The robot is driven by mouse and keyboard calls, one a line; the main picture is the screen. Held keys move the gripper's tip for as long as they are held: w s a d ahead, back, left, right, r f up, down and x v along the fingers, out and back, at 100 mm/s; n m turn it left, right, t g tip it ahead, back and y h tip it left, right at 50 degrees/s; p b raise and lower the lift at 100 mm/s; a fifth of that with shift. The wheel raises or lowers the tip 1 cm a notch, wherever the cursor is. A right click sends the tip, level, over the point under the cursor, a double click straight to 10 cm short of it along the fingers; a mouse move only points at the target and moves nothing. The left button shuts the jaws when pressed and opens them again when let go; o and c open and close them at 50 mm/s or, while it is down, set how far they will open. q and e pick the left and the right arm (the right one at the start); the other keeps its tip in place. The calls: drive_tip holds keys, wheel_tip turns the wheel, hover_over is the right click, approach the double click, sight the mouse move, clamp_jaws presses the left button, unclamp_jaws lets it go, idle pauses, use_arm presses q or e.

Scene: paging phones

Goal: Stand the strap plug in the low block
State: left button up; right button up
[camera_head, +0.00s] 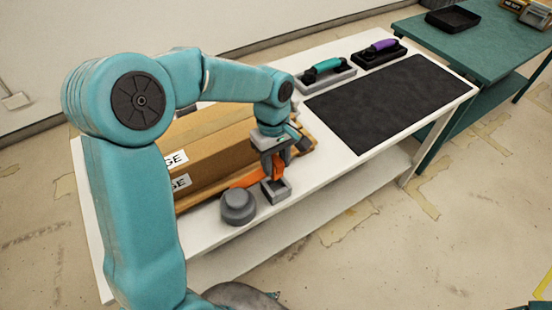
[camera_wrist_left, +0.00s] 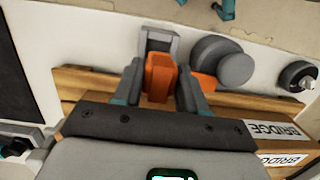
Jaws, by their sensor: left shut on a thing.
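The strap plug (camera_wrist_left: 160,76) is an orange block shut between the fingers of my left gripper (camera_head: 272,160) in the left wrist view. The low block (camera_head: 277,191) is a small grey open-topped block near the front edge of the white table. It also shows in the left wrist view (camera_wrist_left: 159,38), just beyond the plug. My left gripper is right above the low block in the head view. Whether the plug's lower end is inside the block cannot be told. An orange strap (camera_head: 243,179) runs left beside a round grey piece (camera_head: 238,206). My right gripper is not in view.
Brown boxes (camera_head: 205,140) with white labels lie on a wooden tray behind the block. A teal handset (camera_head: 324,68), a purple handset (camera_head: 381,46) and a bare black mat (camera_head: 395,103) are farther right. A green table (camera_head: 480,50) stands beyond.

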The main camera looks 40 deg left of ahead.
sight(275, 159)
use_arm(q)
drive_tip(key=shift+f+b, duration=1.9)
drive_tip(key=shift+f, duration=0.8)
drive_tip(key=shift+f+b, duration=0.45)
drive_tip(key=shift+f, duration=0.2)
drive_tip(key=o, duration=0.9)
drive_tip(key=shift+r, duration=0.15)
drive_tip(key=r+p, duration=0.6)
drive_tip(key=r, duration=0.1)
drive_tip(key=a+r+p, duration=0.1)
drive_tip(key=r+p, duration=0.2)
drive_tip(key=r, duration=0.1)
drive_tip(key=shift+w+a, duration=0.1)
drive_tip(key=shift+w, duration=0.25)
drive_tip(key=shift+f, duration=0.1)
